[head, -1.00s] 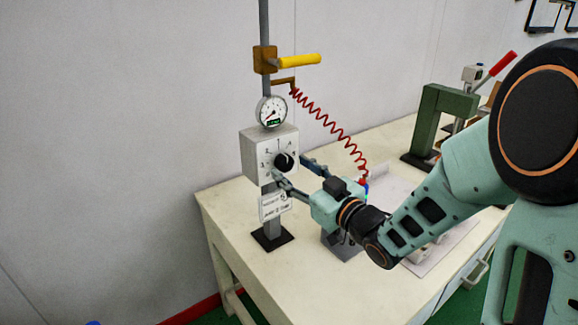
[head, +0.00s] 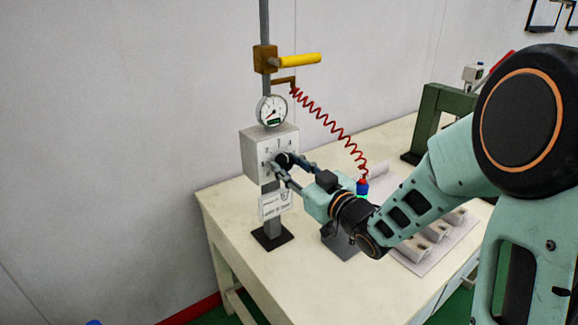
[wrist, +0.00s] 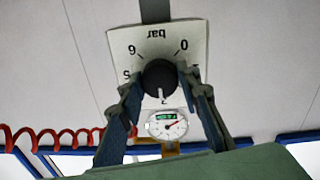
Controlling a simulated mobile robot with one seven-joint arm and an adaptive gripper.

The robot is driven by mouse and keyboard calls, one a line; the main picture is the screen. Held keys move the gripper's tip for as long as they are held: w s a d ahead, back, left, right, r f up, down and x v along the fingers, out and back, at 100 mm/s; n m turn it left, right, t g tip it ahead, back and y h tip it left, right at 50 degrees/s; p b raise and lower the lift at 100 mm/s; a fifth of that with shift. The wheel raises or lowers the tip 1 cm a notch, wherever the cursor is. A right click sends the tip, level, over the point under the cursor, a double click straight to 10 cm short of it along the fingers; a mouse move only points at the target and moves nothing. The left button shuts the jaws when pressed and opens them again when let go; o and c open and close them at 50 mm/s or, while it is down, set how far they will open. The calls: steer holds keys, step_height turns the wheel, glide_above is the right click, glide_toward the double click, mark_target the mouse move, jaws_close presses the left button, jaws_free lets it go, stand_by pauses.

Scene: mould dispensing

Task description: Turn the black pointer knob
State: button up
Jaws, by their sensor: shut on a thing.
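The black pointer knob (head: 283,159) sits on the front of a pale grey control box (head: 256,148) on a post. In the wrist view the knob (wrist: 157,77) is round and dark, with a white pointer mark towards the gauge, at the bottom of the upside-down dial face. My gripper (head: 293,167) reaches the knob from the right and is shut on it. In the wrist view my gripper (wrist: 163,88) has one finger on each side of the knob. The fingers hide part of the dial's numbers.
A round gauge (head: 272,110) with a green display is just above the box. A yellow handle (head: 299,60) juts out higher up, and a red coiled hose (head: 330,124) hangs close behind my gripper. A green press (head: 440,118) and white moulds (head: 437,236) are to the right.

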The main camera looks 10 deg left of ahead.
steer(key=shift+f+b, duration=0.15)
steer(key=shift+b, duration=0.2)
steer(key=n+b, duration=0.1)
steer(key=b, duration=0.2)
steer(key=shift+f+n, duration=0.2)
steer(key=shift+n, duration=0.2)
steer(key=n+b, duration=0.2)
steer(key=b, duration=0.2)
steer(key=n+b, duration=0.3)
steer(key=b, duration=0.1)
steer(key=shift+r+n+b, duration=0.2)
steer(key=shift+n+b, duration=0.8)
steer(key=shift+b, duration=0.05)
steer(key=o, duration=1.2)
steer(key=shift+r, duration=0.1)
steer(key=shift+c, duration=0.2)
